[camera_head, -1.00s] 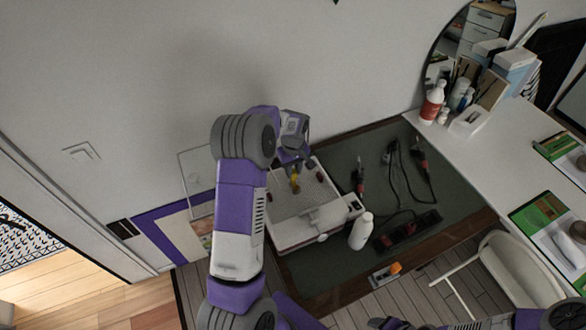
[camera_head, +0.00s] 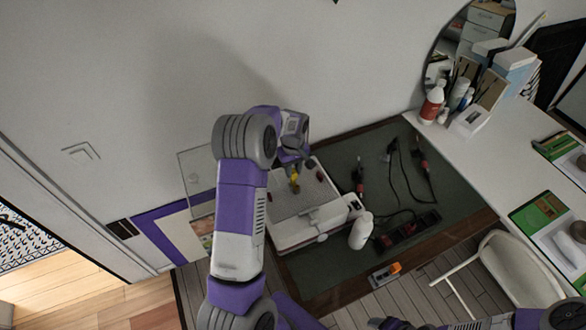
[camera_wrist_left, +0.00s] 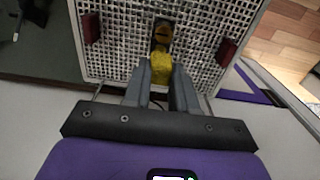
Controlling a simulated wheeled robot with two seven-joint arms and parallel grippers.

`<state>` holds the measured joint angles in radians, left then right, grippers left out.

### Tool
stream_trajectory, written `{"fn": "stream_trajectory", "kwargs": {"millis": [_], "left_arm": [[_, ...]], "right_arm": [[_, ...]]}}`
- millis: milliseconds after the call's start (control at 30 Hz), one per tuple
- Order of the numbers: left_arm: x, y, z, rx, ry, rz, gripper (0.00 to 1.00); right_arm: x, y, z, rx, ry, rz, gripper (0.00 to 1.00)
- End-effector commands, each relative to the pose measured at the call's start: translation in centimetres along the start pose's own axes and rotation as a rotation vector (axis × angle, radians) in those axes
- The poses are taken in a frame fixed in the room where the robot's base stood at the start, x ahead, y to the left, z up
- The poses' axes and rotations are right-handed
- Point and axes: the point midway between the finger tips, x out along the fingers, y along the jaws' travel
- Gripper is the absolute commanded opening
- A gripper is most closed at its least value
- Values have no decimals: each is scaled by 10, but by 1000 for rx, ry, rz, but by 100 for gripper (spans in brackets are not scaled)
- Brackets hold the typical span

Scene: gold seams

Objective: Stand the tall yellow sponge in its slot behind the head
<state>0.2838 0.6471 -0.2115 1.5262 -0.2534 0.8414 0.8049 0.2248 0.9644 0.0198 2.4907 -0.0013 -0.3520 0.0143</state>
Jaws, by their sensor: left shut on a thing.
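The yellow sponge (camera_wrist_left: 161,68) is between the two fingers of my left gripper (camera_wrist_left: 162,92), which is shut on it, in the left wrist view. The sponge also shows as a small yellow spot in the head view (camera_head: 295,177), below my left gripper (camera_head: 296,160). A dark opening with a yellow-brown piece (camera_wrist_left: 162,34) lies just beyond the sponge in the white grid-topped machine (camera_wrist_left: 122,45). I cannot tell whether the sponge's lower end is inside the opening. The machine stands on the green-topped table in the head view (camera_head: 300,234).
Two dark red blocks (camera_wrist_left: 92,28) (camera_wrist_left: 228,51) sit on the grid either side of the opening. A white bottle (camera_head: 361,231) stands right of the machine. Black cables (camera_head: 405,185) and a power strip (camera_head: 408,231) lie farther right. A wall is close behind.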

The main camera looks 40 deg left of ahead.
Motion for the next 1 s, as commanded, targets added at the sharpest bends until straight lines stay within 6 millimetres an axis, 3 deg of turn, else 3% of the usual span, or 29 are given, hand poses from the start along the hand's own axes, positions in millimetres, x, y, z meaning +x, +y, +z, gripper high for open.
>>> {"fn": "stream_trajectory", "kwargs": {"millis": [1000], "left_arm": [[12, 0, 0, 0, -1, 0, 0]], "right_arm": [[8, 3, 0, 0, 0, 0, 65]]}}
